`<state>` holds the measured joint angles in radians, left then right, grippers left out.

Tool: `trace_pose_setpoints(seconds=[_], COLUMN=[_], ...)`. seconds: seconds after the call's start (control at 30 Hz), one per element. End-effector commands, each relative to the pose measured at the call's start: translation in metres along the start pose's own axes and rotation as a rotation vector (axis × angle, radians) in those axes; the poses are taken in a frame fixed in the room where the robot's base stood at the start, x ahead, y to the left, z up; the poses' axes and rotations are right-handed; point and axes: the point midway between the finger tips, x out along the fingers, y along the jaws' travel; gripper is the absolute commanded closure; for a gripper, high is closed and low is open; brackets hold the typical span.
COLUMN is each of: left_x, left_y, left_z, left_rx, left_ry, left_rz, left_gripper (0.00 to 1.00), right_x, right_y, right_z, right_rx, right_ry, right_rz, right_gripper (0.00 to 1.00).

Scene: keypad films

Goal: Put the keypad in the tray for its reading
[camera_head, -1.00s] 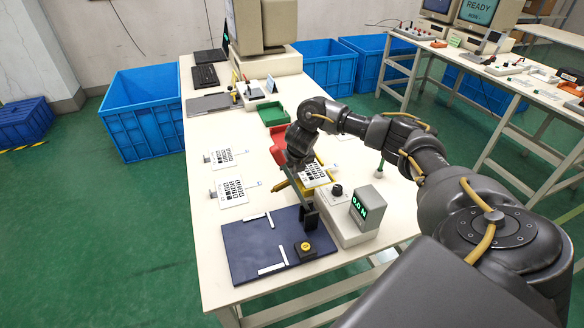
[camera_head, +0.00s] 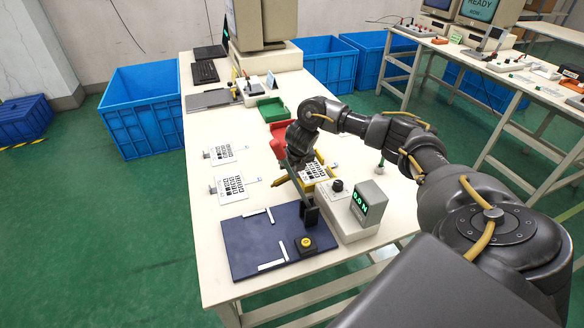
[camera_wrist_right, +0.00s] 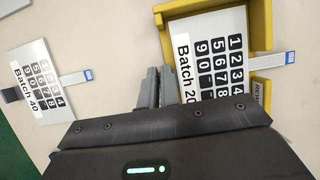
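The keypad (camera_head: 315,171), a white sheet with black keys marked "Batch 20", is at the yellow tray (camera_head: 333,163). In the right wrist view the keypad (camera_wrist_right: 212,62) covers much of the yellow tray (camera_wrist_right: 260,25), and its ribbon tail crosses the tray's right wall. I cannot tell whether it touches the tray floor. My right gripper (camera_wrist_right: 160,70) has its fingers close together at the keypad's left edge, where they seem shut on its tab; the tab is hidden. In the head view my arm partly covers the tray. My left gripper is not in view.
Two other keypads lie left, one (camera_head: 222,154) behind the other (camera_head: 231,188). A red tray (camera_head: 279,130) and a green tray (camera_head: 270,108) stand behind. In front are a blue fixture plate (camera_head: 245,250) and a force meter (camera_head: 367,203) reading 0.0 N.

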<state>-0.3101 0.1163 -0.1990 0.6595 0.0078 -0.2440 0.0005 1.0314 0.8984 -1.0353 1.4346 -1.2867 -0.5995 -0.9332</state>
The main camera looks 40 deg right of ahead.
Motion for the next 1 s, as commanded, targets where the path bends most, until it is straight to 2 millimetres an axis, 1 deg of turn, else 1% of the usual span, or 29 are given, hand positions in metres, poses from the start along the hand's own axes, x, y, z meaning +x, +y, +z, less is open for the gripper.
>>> trace_pose_setpoints(seconds=[0.3,0.33,0.5,0.83,0.87,1.0], left_x=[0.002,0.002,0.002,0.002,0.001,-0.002], left_y=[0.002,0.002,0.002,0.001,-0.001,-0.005], left_z=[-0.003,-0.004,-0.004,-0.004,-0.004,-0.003], left_rx=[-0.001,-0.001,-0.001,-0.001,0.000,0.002], left_ry=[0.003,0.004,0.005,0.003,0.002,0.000], left_rz=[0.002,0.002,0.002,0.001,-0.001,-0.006], left_gripper=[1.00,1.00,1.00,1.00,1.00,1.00], right_x=[0.002,0.002,0.002,0.002,0.000,-0.022], right_y=[0.000,0.000,0.000,0.000,0.000,0.000], right_z=[-0.001,-0.001,-0.001,-0.001,0.000,0.001], right_rx=[0.000,0.000,0.000,0.000,0.000,-0.001], right_ry=[0.000,0.000,0.000,0.000,-0.001,-0.004], right_rz=[0.000,0.000,0.000,0.000,0.001,0.002], right_gripper=[1.00,0.93,0.71,0.70,0.70,0.70])
